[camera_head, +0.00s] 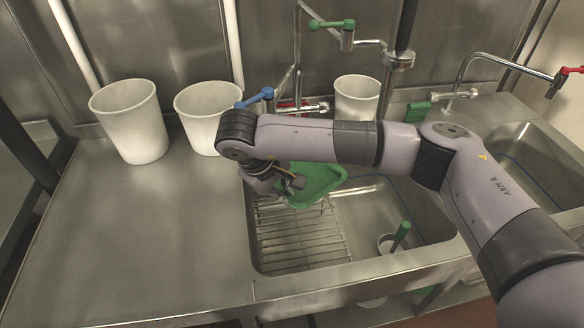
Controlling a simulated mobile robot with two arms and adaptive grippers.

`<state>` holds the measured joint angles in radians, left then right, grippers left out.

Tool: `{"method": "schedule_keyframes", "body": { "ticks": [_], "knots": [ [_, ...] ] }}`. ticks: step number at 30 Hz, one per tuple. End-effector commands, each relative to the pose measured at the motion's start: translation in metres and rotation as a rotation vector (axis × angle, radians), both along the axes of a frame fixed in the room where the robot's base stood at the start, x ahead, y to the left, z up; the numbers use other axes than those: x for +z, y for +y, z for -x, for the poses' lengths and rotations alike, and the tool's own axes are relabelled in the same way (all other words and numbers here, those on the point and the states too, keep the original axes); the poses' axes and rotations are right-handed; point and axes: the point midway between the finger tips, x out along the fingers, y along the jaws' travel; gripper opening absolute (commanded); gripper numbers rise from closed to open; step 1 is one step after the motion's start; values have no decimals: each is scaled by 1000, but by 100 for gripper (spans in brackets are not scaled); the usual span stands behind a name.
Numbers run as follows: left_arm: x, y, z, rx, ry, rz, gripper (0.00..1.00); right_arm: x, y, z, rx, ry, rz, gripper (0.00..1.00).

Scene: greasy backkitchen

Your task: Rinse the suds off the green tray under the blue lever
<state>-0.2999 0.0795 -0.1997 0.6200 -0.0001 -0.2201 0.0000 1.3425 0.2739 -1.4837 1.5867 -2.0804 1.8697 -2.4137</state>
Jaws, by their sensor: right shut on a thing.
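The green tray (321,180) is tilted over the left sink basin, partly hidden behind my right arm. My right gripper (293,185) is shut on the tray's near left edge. I cannot make out suds on the part of the tray that shows. The blue lever (256,98) sits behind the basin, just above my right arm's wrist, which hides part of the tap below it. I cannot tell whether water runs. My left gripper is not in view.
A wire rack (298,235) lies in the basin's left part; a green-handled tool (401,234) stands at its right. White buckets (131,120) line the back. A green lever (331,25) and a red lever (571,71) show on other taps. The left counter (150,240) is clear.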

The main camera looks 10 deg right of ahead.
Motion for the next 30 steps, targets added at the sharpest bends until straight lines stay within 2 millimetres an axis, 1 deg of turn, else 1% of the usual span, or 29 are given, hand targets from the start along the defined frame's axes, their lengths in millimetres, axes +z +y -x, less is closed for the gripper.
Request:
{"method": "schedule_keyframes", "body": {
  "ticks": [17,30],
  "knots": [
    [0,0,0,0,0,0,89,1,-22,37,1,-3,1,0],
    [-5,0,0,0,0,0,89,0,-40,67,-1,-2,1,0]
  ]
}}
